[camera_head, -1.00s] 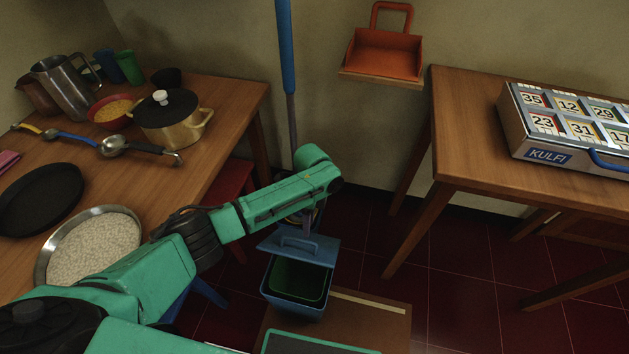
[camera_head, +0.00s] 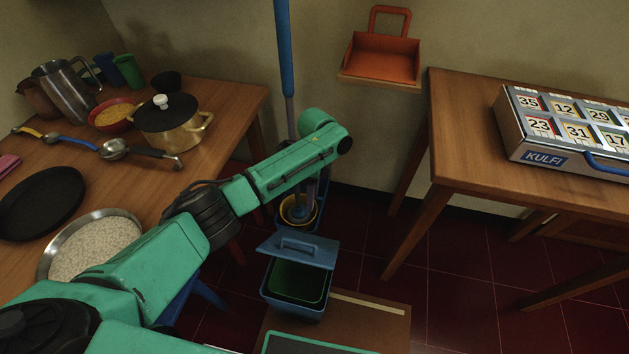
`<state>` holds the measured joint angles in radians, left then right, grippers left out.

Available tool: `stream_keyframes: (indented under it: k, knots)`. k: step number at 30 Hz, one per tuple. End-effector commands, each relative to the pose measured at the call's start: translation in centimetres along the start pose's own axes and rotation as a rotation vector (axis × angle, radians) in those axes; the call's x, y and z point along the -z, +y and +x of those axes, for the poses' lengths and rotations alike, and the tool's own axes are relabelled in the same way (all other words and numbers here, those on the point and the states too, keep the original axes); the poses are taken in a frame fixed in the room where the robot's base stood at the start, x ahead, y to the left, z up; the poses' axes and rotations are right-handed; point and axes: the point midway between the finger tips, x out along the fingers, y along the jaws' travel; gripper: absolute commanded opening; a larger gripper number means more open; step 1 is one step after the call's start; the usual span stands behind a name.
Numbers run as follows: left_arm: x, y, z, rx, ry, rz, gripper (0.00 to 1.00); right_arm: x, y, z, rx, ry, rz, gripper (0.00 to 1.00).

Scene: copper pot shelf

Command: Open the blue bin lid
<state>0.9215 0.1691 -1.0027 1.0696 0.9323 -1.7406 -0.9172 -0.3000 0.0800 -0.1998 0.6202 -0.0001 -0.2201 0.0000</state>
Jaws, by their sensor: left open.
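My left arm reaches in from the left above and behind the bin. My left gripper (camera_head: 322,184) hangs beyond the end of the green forearm, mostly hidden by it; it is open and apart from the lid. My right gripper is not in view.
A mop stands in a bucket (camera_head: 284,218) just behind the bin. The left table (camera_head: 225,97) holds a pot, pans and ladles. The right table (camera_head: 455,134) holds a KULFI box (camera_head: 540,154). An orange dustpan (camera_head: 381,62) is on the wall.

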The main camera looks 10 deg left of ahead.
Motion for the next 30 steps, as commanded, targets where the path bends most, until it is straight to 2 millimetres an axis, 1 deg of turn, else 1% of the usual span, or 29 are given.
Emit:
stream_keyframes:
  k: [12,15,22,25,30]
  knots:
    - [0.0,-1.4,-3.3,0.001,0.000,0.000,0.45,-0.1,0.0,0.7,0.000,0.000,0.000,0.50]
    - [0.0,-1.6,-3.7,0.000,0.000,-0.001,0.45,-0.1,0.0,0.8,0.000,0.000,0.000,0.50]
    - [0.0,-1.6,-3.9,0.000,0.000,0.000,0.45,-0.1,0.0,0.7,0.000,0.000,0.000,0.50]
    - [0.0,-1.5,-4.1,-0.002,0.000,0.000,0.45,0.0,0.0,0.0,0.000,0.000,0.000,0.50]
    - [0.0,-1.6,-3.8,-0.001,0.000,0.000,0.45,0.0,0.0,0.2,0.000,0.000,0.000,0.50]
